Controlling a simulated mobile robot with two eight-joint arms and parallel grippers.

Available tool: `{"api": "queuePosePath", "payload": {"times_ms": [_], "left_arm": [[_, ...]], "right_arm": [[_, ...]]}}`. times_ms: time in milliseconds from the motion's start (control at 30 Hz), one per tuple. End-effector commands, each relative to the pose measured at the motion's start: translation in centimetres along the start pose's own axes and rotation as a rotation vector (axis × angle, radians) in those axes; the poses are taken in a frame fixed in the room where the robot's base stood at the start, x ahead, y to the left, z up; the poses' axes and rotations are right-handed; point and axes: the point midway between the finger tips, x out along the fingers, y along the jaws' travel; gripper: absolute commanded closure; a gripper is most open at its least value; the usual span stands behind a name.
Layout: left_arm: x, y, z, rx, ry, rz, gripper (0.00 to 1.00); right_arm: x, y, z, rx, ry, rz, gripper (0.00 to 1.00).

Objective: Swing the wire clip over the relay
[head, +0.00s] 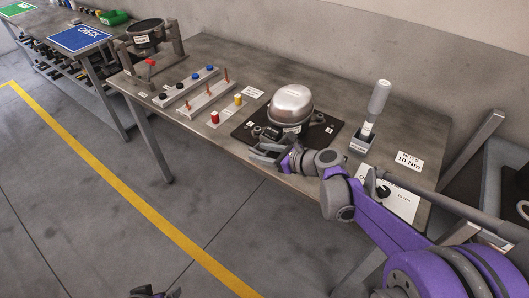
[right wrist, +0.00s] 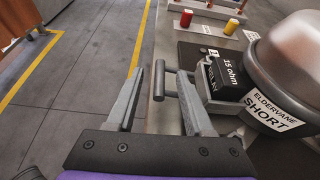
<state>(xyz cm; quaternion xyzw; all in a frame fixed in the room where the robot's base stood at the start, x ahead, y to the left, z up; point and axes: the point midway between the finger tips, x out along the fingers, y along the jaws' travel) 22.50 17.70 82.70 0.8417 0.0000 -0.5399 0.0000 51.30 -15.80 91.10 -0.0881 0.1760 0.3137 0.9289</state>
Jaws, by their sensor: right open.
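The relay is a black box labelled "15 ohm" (right wrist: 226,78) on the side of the rounded compressor (right wrist: 290,75) in the right wrist view. In the head view the silver compressor (head: 291,104) sits on a dark plate (head: 322,134). My right gripper (head: 262,150) is at the bench's front edge, left of the plate's near corner. In the right wrist view its jaws (right wrist: 160,76) are open around a short grey bar (right wrist: 172,94), possibly the wire clip's handle; contact is unclear. The clip's wire is not clearly visible. Only a dark bit of my left gripper (head: 154,293) shows at the bottom edge.
The bench (head: 225,65) holds red (head: 215,117) and yellow (head: 238,99) cylinders left of the plate. A grey-handled tool (head: 378,98) stands upright in a holder to the right. A torque sign (head: 408,160) lies farther right. Floor in front is clear.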

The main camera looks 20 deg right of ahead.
Motion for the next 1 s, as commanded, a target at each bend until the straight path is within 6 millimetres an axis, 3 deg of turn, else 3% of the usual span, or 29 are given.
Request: {"api": "queuePosePath", "payload": {"times_ms": [33,300,1000], "left_arm": [[0.0,0.0,0.0,0.0,0.0,0.0,0.09],[0.0,0.0,0.0,0.0,0.0,0.0,0.09],[-0.69,0.0,-0.39,0.0,0.002,0.0,0.09]], "right_arm": [[-0.01,0.0,0.0,0.0,0.0,0.0,0.53],[-0.03,0.01,0.0,0.0,0.0,0.0,1.0],[-0.43,-0.67,0.97,0.0,0.0,-0.002,1.0]]}}
